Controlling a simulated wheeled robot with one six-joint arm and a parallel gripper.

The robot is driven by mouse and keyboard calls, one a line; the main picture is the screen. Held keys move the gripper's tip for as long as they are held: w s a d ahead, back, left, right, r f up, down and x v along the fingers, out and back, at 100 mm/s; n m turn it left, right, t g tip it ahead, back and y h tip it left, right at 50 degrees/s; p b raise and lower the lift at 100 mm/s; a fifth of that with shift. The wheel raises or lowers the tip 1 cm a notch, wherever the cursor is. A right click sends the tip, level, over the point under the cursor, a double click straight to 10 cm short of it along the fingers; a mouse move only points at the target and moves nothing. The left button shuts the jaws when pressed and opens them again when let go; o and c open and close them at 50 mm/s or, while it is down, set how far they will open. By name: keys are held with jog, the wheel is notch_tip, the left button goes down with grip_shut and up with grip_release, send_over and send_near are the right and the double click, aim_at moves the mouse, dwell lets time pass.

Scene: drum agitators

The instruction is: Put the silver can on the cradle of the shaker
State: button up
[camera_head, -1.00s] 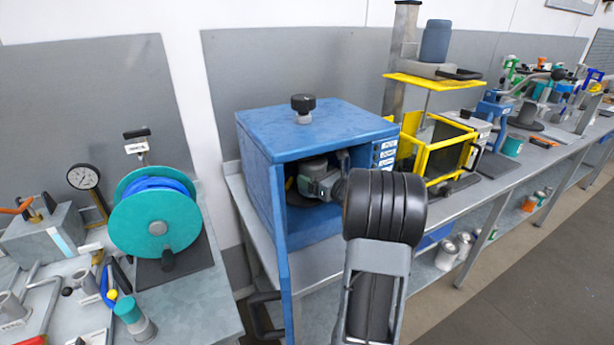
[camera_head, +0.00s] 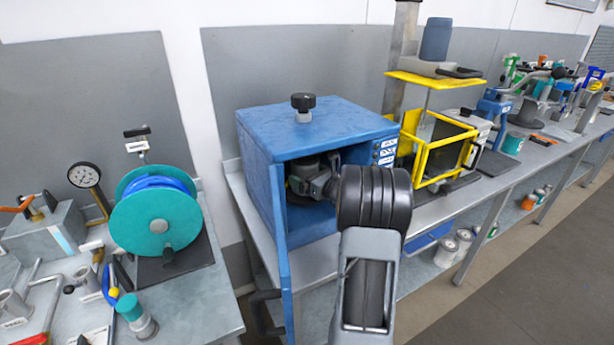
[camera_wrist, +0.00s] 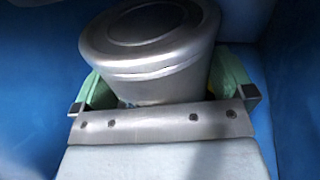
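The silver can (camera_wrist: 150,45) fills the top middle of the wrist view, with its lid toward the camera and slightly tilted in the picture. My gripper (camera_wrist: 165,90) has green fingers along both sides of the can and appears shut on it. In the head view my gripper (camera_head: 318,186) is inside the open blue shaker box (camera_head: 312,128). The can cannot be made out clearly there. Dark parts show in the box beyond the gripper, but I cannot tell the cradle from them. The cradle is not visible in the wrist view, and the can's base is hidden.
The box's blue door (camera_head: 280,250) stands open at the left of my arm. Blue walls lie close on both sides in the wrist view. A yellow frame (camera_head: 440,150) stands to the right of the box. A teal reel (camera_head: 157,222) is on the left bench.

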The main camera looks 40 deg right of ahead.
jog(key=shift+r+p, duration=0.3)
jog(key=s, duration=0.4)
jog(key=s+d+b, duration=0.1)
jog(key=s, duration=0.3)
jog(key=s+d+b, duration=0.1)
jog(key=s, duration=0.3)
jog(key=shift+f, duration=0.15)
